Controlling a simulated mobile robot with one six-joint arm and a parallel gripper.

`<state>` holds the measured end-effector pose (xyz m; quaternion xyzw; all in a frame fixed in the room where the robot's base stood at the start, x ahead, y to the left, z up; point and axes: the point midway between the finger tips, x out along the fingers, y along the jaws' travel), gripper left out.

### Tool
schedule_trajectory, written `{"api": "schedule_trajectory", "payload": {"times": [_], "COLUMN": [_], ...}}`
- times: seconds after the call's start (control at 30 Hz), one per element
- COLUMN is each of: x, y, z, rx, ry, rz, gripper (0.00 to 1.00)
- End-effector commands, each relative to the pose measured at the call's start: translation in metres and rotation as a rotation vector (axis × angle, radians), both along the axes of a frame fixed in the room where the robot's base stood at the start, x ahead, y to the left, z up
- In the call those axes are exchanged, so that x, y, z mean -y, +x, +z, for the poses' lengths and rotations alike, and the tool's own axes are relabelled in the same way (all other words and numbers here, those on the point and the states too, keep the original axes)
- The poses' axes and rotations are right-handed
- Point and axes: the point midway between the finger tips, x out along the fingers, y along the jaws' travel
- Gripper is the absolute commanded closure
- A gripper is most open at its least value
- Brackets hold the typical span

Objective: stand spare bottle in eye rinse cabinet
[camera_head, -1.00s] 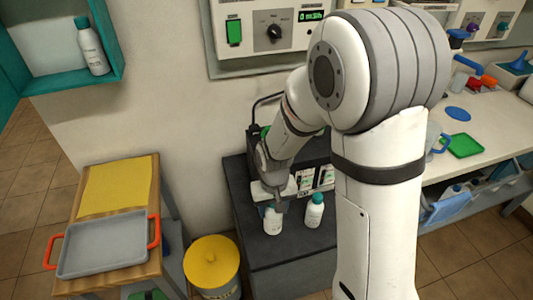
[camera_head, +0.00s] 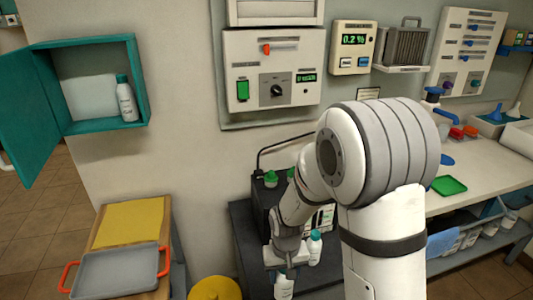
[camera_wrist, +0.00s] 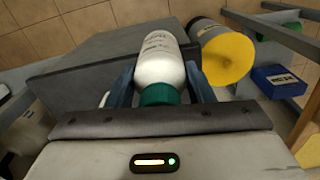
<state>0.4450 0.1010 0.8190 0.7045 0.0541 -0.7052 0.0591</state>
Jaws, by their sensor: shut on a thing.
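The spare bottle, white with a green cap, is held in my gripper (camera_head: 286,262). In the head view the bottle (camera_head: 284,287) hangs below the jaws, its lower end cut off by the frame edge. In the wrist view the gripper (camera_wrist: 160,72) has its two dark fingers closed on either side of the bottle (camera_wrist: 158,60), near the green cap. The teal eye rinse cabinet (camera_head: 88,41) is on the wall at upper left, its door swung open to the left. A similar bottle (camera_head: 126,101) stands upright at the right inside it, with clear shelf to its left.
Another white bottle (camera_head: 314,249) stands on the dark bench (camera_head: 240,235). Below the cabinet is a wooden stand with a yellow mat (camera_head: 128,222) and a grey tray (camera_head: 115,271) with orange handles. A yellow-lidded bin (camera_wrist: 228,57) stands nearby. Wall panels (camera_head: 274,70) are above the bench.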

Motion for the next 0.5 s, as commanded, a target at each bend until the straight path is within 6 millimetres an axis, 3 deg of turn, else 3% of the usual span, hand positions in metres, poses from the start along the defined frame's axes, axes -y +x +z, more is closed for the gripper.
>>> {"api": "schedule_trajectory", "payload": {"times": [0.27, 0.5], "x": [0.040, 0.086], "y": [0.037, 0.066], "z": [-0.017, -0.037], "rx": [-0.001, -0.002], "ry": [0.000, -0.001], "rz": [-0.073, -0.145], "gripper": [0.83, 0.83]}}
